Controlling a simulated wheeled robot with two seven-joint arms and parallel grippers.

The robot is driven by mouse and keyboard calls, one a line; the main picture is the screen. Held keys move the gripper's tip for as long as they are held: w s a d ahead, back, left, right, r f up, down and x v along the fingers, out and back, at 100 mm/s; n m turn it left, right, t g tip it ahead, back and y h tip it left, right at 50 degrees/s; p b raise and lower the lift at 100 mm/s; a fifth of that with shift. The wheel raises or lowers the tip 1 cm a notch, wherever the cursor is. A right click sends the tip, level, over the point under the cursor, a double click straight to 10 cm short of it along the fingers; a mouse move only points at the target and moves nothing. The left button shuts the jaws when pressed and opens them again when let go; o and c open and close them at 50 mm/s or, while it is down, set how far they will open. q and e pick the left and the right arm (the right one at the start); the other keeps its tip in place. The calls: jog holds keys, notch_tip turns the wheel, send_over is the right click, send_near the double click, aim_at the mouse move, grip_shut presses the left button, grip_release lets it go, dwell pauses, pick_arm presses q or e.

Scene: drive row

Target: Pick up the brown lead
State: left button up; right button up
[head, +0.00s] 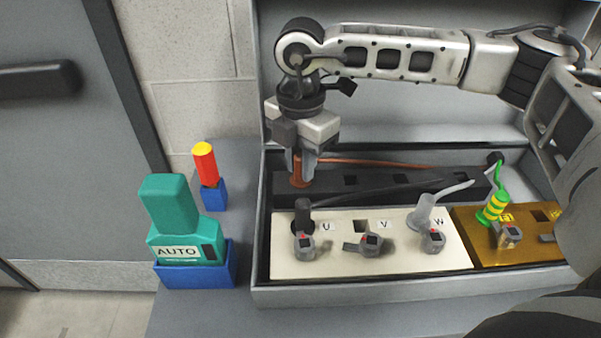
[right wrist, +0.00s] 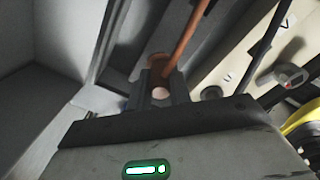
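The brown lead (head: 298,178) has its plug at the left end of the black rack, with its cable running right along the back. It also shows in the right wrist view (right wrist: 196,30), its round plug end between the two fingers. My right gripper (head: 301,163) points down over the plug. Its fingers lie close on both sides of the plug and look shut on it. The plug is upright at the rack; whether its lower end is still in a slot is hidden. My left gripper is not in view.
The black rack (head: 400,185) has dark slots. In front, a cream panel (head: 340,262) marked U, V, W holds a black lead (head: 303,212) and a grey lead (head: 424,210). A green-yellow lead (head: 493,208) stands on the brass panel. A teal AUTO device (head: 180,225) stands left.

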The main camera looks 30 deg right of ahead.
grip_shut()
jog(key=shift+r, duration=0.15)
